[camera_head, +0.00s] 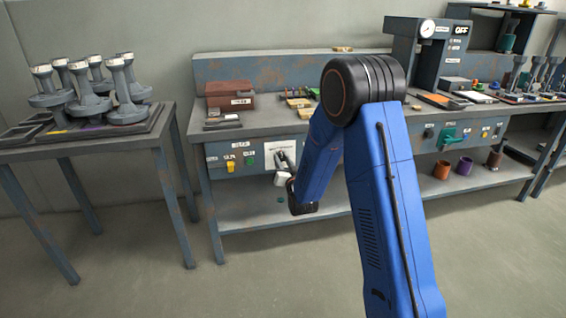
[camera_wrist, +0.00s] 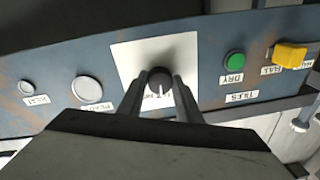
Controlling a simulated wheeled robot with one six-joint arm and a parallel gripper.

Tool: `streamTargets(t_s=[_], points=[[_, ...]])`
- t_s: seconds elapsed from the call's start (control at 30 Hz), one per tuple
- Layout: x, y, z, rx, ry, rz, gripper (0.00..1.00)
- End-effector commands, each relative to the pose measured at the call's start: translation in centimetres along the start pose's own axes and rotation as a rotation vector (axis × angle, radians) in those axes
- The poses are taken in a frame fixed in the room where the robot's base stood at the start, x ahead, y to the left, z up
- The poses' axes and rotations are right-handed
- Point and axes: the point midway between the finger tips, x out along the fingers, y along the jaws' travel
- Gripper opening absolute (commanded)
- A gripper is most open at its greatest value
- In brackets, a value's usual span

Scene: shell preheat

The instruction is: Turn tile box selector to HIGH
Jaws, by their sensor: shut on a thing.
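The selector is a dark round knob (camera_wrist: 160,77) with a white pointer line, on a white plate (camera_wrist: 130,58) set in the blue-grey panel. My gripper (camera_wrist: 160,82) is shut on the knob, with one finger on each side. The pointer line points down in the wrist view. Small print beside the knob is partly hidden by my fingers and cannot be read. In the head view, the white plate (camera_head: 283,148) shows on the bench front, with my gripper (camera_head: 281,176) at it; the knob itself is hidden there.
A green button (camera_wrist: 234,60) and a yellow switch (camera_wrist: 290,55) sit right of the knob in the wrist view; two pale round lamps (camera_wrist: 88,90) sit left. The workbench (camera_head: 262,125) carries a red-brown box (camera_head: 230,95). A side table (camera_head: 95,147) stands left. Floor between is clear.

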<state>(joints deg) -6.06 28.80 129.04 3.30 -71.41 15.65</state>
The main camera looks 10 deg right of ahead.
Motion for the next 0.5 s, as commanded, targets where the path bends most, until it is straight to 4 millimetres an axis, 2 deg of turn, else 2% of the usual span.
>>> streamTargets(t_s=[0.5], points=[[-0.03, -0.18, 0.1, 0.459, 0.03, 0.021, 0.09]])
